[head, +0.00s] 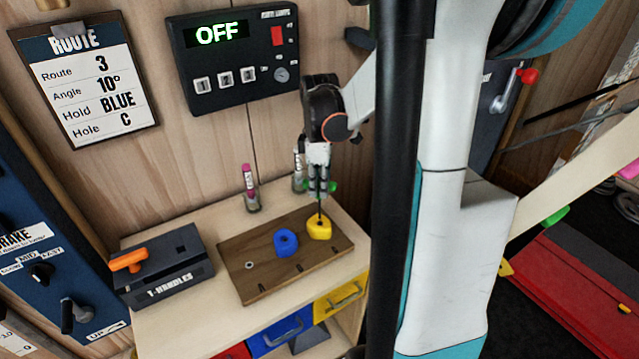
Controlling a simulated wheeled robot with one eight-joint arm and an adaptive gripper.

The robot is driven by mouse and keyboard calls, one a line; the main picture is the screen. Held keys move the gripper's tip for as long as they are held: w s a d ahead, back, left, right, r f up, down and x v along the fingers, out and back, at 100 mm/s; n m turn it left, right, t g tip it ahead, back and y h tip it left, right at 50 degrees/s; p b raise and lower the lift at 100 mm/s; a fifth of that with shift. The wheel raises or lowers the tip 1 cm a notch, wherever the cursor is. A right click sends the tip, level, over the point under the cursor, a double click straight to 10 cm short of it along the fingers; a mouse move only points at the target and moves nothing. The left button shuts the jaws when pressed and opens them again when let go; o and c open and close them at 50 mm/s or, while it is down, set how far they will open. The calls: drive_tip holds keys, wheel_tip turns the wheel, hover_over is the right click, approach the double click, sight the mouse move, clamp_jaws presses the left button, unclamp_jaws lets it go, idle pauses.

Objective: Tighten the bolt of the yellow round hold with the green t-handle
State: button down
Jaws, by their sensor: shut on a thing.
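The yellow round hold (319,229) sits on the right part of a brown wooden board on the bench. My gripper (319,188) is above it, pointing down, and is shut on the green t-handle (333,187). The green grip shows beside the fingers, which hide much of it. The t-handle's thin dark shaft runs down, nearly upright, to the middle of the yellow hold. Its tip and the bolt are too small to make out, so I cannot tell whether the tip is seated.
A blue round hold (285,242) sits left of the yellow one on the board (262,276). The dark T-HANDLES box (172,272) holds an orange t-handle (128,261). A pink-topped marker (249,178) stands in a holder behind. A control box (235,62) reads OFF.

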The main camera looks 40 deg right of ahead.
drive_tip(key=n, duration=0.9)
drive_tip(key=shift+s+n, duration=0.1)
drive_tip(key=shift+n, duration=0.3)
drive_tip(key=n, duration=1)
drive_tip(key=c, duration=2.3)
unclamp_jaws()
clamp_jaws()
drive_tip(key=shift+f+b, duration=0.6)
drive_tip(key=shift+f, duration=0.1)
